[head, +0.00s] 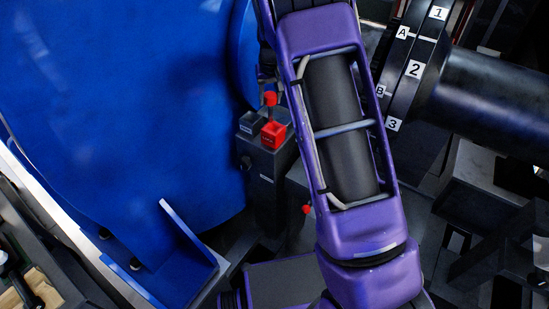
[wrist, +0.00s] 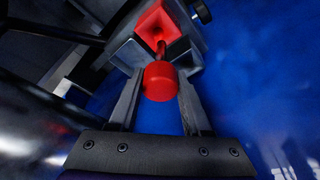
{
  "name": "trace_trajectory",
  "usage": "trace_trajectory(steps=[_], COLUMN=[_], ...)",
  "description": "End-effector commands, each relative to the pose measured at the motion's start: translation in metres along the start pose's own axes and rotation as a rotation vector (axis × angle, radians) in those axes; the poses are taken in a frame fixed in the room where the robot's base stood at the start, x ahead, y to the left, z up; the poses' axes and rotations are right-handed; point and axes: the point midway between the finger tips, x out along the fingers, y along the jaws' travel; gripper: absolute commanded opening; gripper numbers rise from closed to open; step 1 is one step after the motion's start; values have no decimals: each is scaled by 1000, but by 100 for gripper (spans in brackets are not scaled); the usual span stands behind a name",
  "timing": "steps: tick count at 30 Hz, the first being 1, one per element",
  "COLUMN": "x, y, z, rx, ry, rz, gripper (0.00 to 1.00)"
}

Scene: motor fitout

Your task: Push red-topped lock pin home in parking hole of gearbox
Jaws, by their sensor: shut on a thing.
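The lock pin's round red top (wrist: 159,82) sits between the fingertips of my gripper (wrist: 160,92) in the wrist view. My gripper is shut on it. A thin red stem runs from the top toward a square red socket block (wrist: 150,22). I cannot tell how deep the stem sits, or whether it is in the red block or only in front of it. In the head view the red top (head: 270,98) shows just behind the red block (head: 273,134). A dark grey block (head: 252,123) stands beside it. My gripper is mostly hidden there by my purple arm.
A large blue housing (head: 120,90) fills the left. A dark cylinder (head: 485,90) with a numbered ring (head: 408,68) is at the right. A small red knob (head: 306,209) shows below the blocks. A black knob (wrist: 202,12) sits near the socket in the wrist view.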

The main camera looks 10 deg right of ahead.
Motion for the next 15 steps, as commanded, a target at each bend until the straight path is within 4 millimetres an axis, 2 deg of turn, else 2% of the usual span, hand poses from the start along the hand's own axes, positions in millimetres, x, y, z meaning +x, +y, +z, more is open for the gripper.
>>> trace_trajectory(steps=[1, 6, 11, 15], x=[-12, -29, -37, -37], y=[-8, -34, -52, -57], z=[-12, -45, -63, -68], rx=[-5, -6, -4, -1], ry=[3, 2, 2, 1], rz=[0, 0, 1, 1], gripper=[0, 0, 0, 0])
